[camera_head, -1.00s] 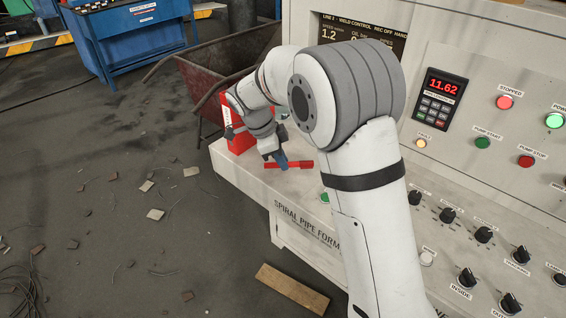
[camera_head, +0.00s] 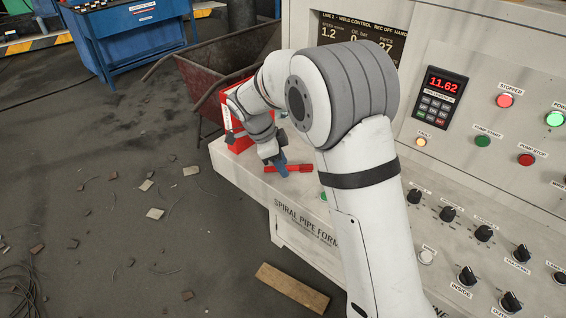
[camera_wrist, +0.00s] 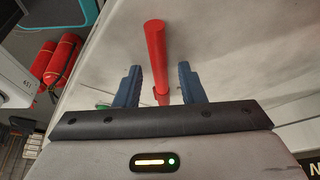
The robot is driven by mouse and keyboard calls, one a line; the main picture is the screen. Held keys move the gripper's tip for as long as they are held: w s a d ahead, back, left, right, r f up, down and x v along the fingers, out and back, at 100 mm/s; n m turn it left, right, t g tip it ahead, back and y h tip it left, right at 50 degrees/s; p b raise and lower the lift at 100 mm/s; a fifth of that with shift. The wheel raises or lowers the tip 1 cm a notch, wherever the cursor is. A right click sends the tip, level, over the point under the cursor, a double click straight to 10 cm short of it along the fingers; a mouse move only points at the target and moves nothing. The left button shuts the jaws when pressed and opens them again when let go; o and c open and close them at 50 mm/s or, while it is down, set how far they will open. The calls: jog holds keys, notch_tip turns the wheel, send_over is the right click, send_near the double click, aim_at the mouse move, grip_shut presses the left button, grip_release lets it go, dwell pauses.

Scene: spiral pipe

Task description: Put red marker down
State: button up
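The red marker (camera_head: 301,168) lies on the light ledge at the front of the machine's control panel. In the wrist view the marker (camera_wrist: 156,50) runs away from my gripper, between the two blue fingers. My gripper (camera_head: 281,170) is at the ledge, over the marker, and hides part of it in the head view. In the wrist view my gripper (camera_wrist: 160,82) is open, with a gap between each finger and the marker. The marker's near end is hidden behind the gripper body.
A red box (camera_head: 239,140) stands on the ledge left of my gripper. A rusty metal bin (camera_head: 215,62) is behind it. The control panel (camera_head: 497,118) with knobs and buttons rises at right. Red cylinders (camera_wrist: 62,60) show at left in the wrist view.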

jog(key=v, duration=1.2)
jog(key=s+d+r+n+y, duration=0.25)
jog(key=s+d+n, duration=0.85)
jog(key=s+d, duration=0.65)
jog(key=s+d+f+n+t+y, duration=0.1)
jog(key=s+d+f+n+y, duration=0.1)
jog(key=s+d+f+n, duration=0.2)
jog(key=s+d+n, duration=0.1)
jog(key=s+d, duration=0.1)
jog(key=s, duration=0.1)
jog(key=shift+f+n+t, duration=0.2)
jog(key=shift+n+t, duration=0.1)
jog(key=shift+t, duration=0.1)
jog(key=shift+s, duration=0.1)
jog(key=p+v, duration=0.3)
jog(key=shift+w+d+r, duration=0.1)
jog(key=shift+w, duration=0.15)
